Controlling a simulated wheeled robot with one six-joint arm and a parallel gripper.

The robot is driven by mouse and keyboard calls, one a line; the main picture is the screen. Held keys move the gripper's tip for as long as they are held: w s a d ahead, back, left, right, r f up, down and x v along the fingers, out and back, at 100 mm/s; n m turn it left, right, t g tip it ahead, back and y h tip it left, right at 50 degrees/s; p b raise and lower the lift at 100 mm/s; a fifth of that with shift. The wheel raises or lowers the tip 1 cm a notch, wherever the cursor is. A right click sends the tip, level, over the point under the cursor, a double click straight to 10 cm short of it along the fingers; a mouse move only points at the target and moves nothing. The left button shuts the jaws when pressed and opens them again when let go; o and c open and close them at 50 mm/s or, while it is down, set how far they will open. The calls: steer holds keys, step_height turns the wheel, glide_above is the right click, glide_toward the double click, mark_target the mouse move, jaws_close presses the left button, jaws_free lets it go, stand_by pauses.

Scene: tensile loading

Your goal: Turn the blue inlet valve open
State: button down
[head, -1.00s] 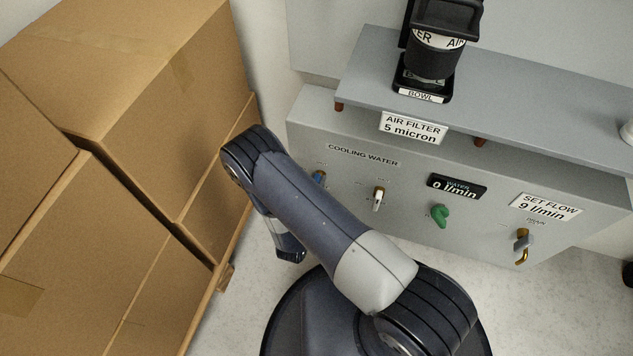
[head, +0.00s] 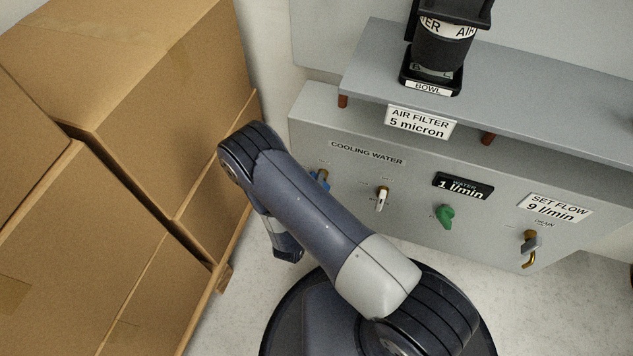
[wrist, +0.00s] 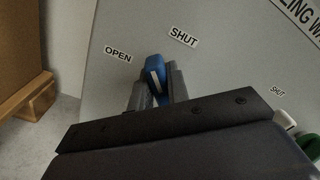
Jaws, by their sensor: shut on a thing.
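The blue inlet valve handle (wrist: 155,69) is between the two fingers of my gripper (wrist: 157,85) in the wrist view, and the fingers are shut on it. The handle tilts slightly from upright, its top left of its lower end. The OPEN label (wrist: 118,55) is to its left and the SHUT label (wrist: 184,37) is above and to its right. In the head view the blue handle (head: 322,177) shows partly beside my arm, which hides the gripper there. The WATER display (head: 463,187) on the grey panel (head: 480,220) reads 1 l/min.
A white-handled valve (head: 382,198), a green knob (head: 445,216) and the drain valve (head: 531,243) are to the right on the panel. A SET FLOW label (head: 557,207) reads 9 l/min. Stacked cardboard boxes (head: 170,90) stand close on the left. The air filter (head: 440,50) is on the shelf above.

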steer(key=n, duration=0.4)
steer(key=shift+a+f+n+b, duration=0.15)
steer(key=shift+f+n+b, duration=0.15)
steer(key=shift+f+b, duration=0.1)
steer(key=n, duration=0.4)
steer(key=shift+a+f+n, duration=0.1)
steer(key=shift+f+n, duration=0.1)
steer(key=shift+n, duration=0.1)
steer(key=c, duration=1.4)
jaws_free()
steer(key=shift+o, duration=0.2)
steer(key=p+v, duration=0.2)
steer(key=v, duration=0.8)
steer(key=shift+s, duration=0.35)
steer(key=shift+w+a, duration=0.1)
